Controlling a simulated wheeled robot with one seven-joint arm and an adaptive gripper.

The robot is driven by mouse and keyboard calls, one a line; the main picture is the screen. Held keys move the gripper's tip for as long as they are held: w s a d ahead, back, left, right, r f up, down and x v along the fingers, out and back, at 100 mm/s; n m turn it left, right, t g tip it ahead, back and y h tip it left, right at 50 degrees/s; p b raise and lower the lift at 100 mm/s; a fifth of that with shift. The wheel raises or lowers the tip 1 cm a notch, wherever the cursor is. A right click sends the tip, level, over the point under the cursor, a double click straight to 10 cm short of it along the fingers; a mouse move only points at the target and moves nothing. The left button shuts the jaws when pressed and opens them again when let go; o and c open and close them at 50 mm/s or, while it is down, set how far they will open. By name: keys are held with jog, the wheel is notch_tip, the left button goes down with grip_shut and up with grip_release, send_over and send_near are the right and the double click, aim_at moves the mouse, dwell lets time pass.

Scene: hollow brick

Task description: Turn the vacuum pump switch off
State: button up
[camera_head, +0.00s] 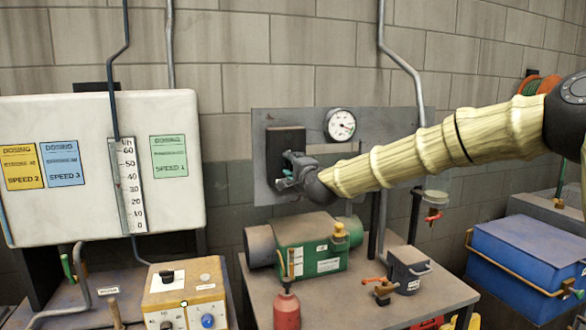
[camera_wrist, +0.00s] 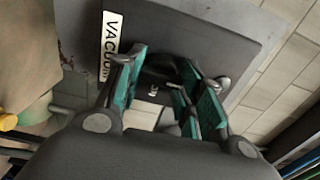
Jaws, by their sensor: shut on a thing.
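The vacuum pump switch is on a dark box (camera_head: 284,139) fixed to a grey wall plate (camera_head: 375,125). In the wrist view the box face (camera_wrist: 215,30) carries a white label (camera_wrist: 110,42) with the word "VACUUM", partly covered by a finger. My gripper (camera_head: 286,178) is at the front of the box, reaching in from the right. In the wrist view my gripper (camera_wrist: 163,72) has its green-padded fingers on both sides of the dark switch handle (camera_wrist: 160,65), shut on it. The handle is mostly hidden, and its exact angle is hard to tell.
A round gauge (camera_head: 341,124) sits on the plate just right of the box, close above my arm. Below stands a green pump (camera_head: 315,262) on a table, with a red bottle (camera_head: 287,310) in front. A white dosing panel (camera_head: 90,120) hangs at left.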

jog(key=shift+f, duration=0.1)
dwell(0.3)
jog(key=o, duration=1)
jog(key=v, duration=1.2)
